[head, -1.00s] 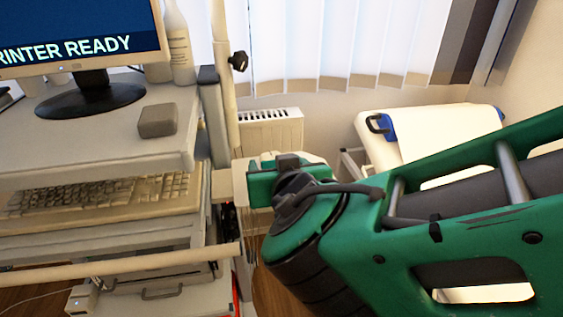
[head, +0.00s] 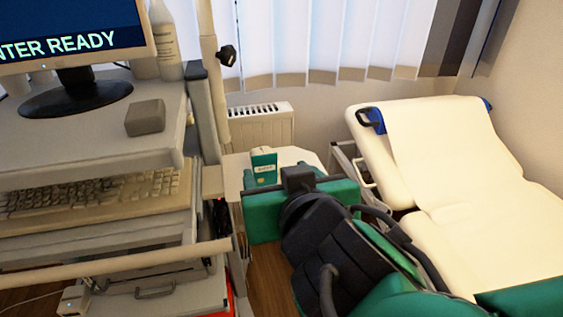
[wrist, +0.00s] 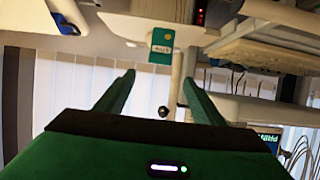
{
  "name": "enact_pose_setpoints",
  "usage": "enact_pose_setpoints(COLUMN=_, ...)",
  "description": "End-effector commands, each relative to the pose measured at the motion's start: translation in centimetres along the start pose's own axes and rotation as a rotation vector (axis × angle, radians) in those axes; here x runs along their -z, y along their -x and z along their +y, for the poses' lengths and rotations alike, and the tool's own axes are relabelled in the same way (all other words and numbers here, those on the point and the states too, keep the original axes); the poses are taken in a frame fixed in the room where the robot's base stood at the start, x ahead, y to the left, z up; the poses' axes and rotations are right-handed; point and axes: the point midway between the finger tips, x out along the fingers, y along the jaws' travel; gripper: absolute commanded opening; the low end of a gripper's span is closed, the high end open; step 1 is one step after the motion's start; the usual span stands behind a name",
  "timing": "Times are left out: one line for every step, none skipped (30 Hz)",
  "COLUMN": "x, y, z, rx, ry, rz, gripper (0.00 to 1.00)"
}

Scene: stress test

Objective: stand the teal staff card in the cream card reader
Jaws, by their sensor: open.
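A teal card (head: 264,171) with a pale label stands upright on a white surface (head: 233,172) beyond my gripper. Something cream shows at its upper edge; I cannot tell whether this is the card reader. In the upside-down wrist view, the teal card (wrist: 161,55) is ahead of my gripper (wrist: 160,80), roughly between the fingers in the picture. The fingers are wide apart with nothing between them, clear of the card. I cannot identify the cream card reader with certainty.
A trolley with a monitor (head: 75,75), grey block (head: 145,118) and keyboard (head: 100,190) stands at left, with a pole (head: 213,80) at its edge. A small cream box (head: 75,298) is low on it. A padded couch (head: 440,150) is at right, a radiator (head: 262,130) behind.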

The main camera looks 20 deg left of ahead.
Motion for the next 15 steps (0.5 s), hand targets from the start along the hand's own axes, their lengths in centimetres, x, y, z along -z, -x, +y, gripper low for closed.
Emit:
enact_pose_setpoints(x=0.0, y=0.3, z=0.0, rx=0.001, ry=0.000, rz=0.001, gripper=0.62)
enact_pose_setpoints(x=0.0, y=0.5, z=0.0, rx=0.000, ry=0.000, rz=0.001, gripper=0.62)
enact_pose_setpoints(x=0.0, y=0.6, z=0.0, rx=0.000, ry=0.000, rz=0.002, gripper=0.62)
enact_pose_setpoints(x=0.0, y=0.6, z=0.0, rx=0.000, ry=0.000, rz=0.002, gripper=0.62)
enact_pose_setpoints(x=0.0, y=0.6, z=0.0, rx=0.000, ry=0.000, rz=0.001, gripper=0.62)
enact_pose_setpoints(x=0.0, y=0.7, z=0.0, rx=-0.001, ry=0.000, rz=0.001, gripper=0.62)
enact_pose_setpoints(x=0.0, y=0.7, z=0.0, rx=-0.001, ry=0.000, rz=0.001, gripper=0.62)
enact_pose_setpoints(x=0.0, y=0.7, z=0.0, rx=-0.001, ry=0.000, rz=0.001, gripper=0.62)
enact_pose_setpoints(x=0.0, y=0.7, z=0.0, rx=0.000, ry=0.000, rz=0.001, gripper=0.62)
enact_pose_setpoints(x=0.0, y=0.6, z=0.1, rx=-0.001, ry=0.000, rz=0.001, gripper=0.62)
enact_pose_setpoints(x=0.0, y=0.6, z=0.2, rx=-0.003, ry=-0.001, rz=0.000, gripper=0.62)
enact_pose_setpoints(x=0.0, y=0.4, z=0.5, rx=-0.011, ry=-0.003, rz=-0.005, gripper=0.62)
enact_pose_setpoints(x=-0.1, y=0.2, z=1.0, rx=-0.021, ry=-0.005, rz=-0.010, gripper=0.62)
enact_pose_setpoints(x=-0.1, y=0.0, z=1.7, rx=-0.035, ry=-0.008, rz=-0.019, gripper=0.62)
enact_pose_setpoints(x=-0.2, y=-0.5, z=2.9, rx=-0.060, ry=-0.014, rz=-0.033, gripper=0.62)
